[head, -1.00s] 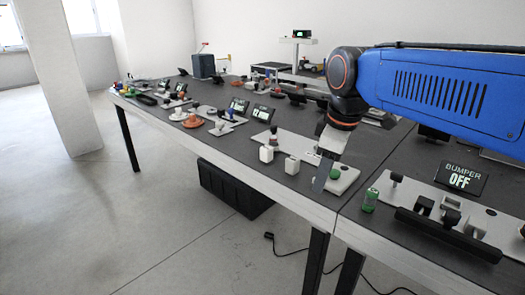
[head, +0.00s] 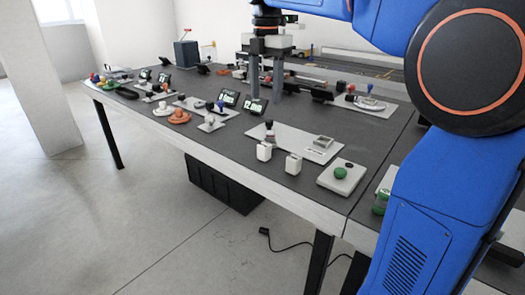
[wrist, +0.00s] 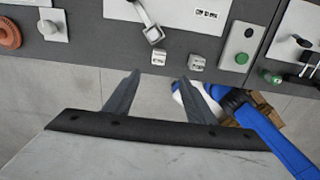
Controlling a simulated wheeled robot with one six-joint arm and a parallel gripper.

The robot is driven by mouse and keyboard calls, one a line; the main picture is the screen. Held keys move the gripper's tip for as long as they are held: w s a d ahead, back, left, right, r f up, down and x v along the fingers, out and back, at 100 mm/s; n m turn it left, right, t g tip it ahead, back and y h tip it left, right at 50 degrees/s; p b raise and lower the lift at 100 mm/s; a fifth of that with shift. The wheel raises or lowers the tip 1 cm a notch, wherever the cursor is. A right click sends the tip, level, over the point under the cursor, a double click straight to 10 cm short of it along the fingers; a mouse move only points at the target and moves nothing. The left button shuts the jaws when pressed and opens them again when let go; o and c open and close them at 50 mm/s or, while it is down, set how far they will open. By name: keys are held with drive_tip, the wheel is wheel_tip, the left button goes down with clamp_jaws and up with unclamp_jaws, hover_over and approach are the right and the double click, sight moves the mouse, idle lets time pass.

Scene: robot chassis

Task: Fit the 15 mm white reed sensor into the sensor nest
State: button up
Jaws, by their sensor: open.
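Two small white blocks stand upright near the table's front edge, the left one (head: 264,152) and the right one (head: 293,164). Both look like white sensors; I cannot tell which is the 15 mm one. They also show in the wrist view, the left block (wrist: 158,57) and the right block (wrist: 197,62). Behind them, a pale plate (head: 295,140) carries a dark-headed post and a raised grey square fixture (head: 323,142), which may be the sensor nest. My gripper (head: 266,88) points down, open and empty, above the table. In the wrist view its fingers (wrist: 160,77) are apart, with nothing between them.
A box with a green button (head: 341,174) stands to the right of the blocks. Two small display screens (head: 243,102) and a plate with a post (head: 211,123) are to the left. My blue arm hides the table's right part. Bare dark tabletop lies behind the pale plate.

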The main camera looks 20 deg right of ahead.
hover_over(264, 144)
drive_tip(key=f, duration=1.1)
drive_tip(key=shift+s+d+f, duration=0.1)
drive_tip(key=shift+s+f, duration=0.1)
drive_tip(key=shift+s, duration=0.1)
drive_tip(key=shift+w+f, duration=0.15)
drive_tip(key=shift+f, duration=2.55)
drive_tip(key=c, duration=1.2)
